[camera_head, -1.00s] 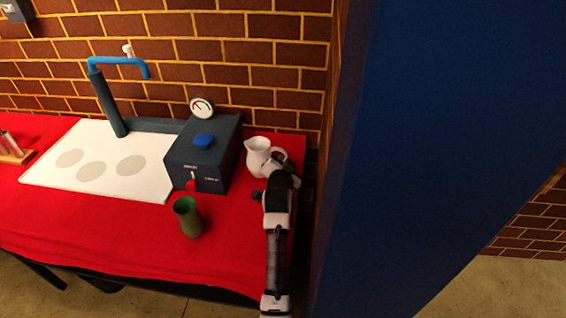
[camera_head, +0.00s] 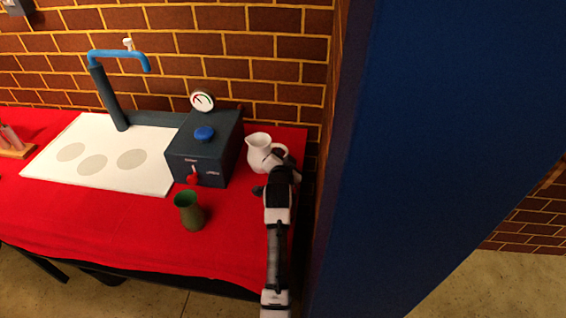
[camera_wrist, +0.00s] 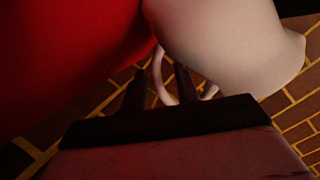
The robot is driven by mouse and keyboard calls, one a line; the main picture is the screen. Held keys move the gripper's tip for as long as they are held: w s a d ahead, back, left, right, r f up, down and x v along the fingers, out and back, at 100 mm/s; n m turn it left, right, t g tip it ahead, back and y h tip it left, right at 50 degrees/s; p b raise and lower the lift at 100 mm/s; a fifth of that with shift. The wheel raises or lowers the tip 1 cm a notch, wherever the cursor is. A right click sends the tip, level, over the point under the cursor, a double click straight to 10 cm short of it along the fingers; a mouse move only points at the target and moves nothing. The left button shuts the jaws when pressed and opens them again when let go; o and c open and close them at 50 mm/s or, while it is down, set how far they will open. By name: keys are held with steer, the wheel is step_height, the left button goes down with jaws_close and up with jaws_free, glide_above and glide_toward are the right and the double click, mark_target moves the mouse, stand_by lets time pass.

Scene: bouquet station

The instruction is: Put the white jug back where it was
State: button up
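The white jug (camera_head: 259,152) stands upright on the red cloth, right of the dark box and close to the wall. My gripper (camera_head: 279,158) is at the jug's right side, by its handle. In the wrist view the pale jug body (camera_wrist: 230,38) fills the upper right, and its looped handle (camera_wrist: 158,72) passes between the two dark fingers of my gripper (camera_wrist: 160,88). The fingers stand apart with a gap around the handle, so the gripper looks open. The finger tips are partly hidden behind the jug in the wrist view.
The dark box (camera_head: 200,167) with a blue knob and gauge stands just left of the jug. A green vase (camera_head: 190,212) stands in front of it. A white board (camera_head: 110,178) lies farther left. A tall blue panel (camera_head: 430,150) rises close on the right.

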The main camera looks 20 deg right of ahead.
steer(key=shift+s+a+r, duration=0.1)
steer(key=shift+s+a, duration=0.05)
steer(key=shift+s, duration=0.2)
steer(key=b+v, duration=0.2)
steer(key=v, duration=0.9)
steer(key=shift+s, duration=0.1)
steer(key=shift+r, duration=0.1)
steer(key=shift+a, duration=0.1)
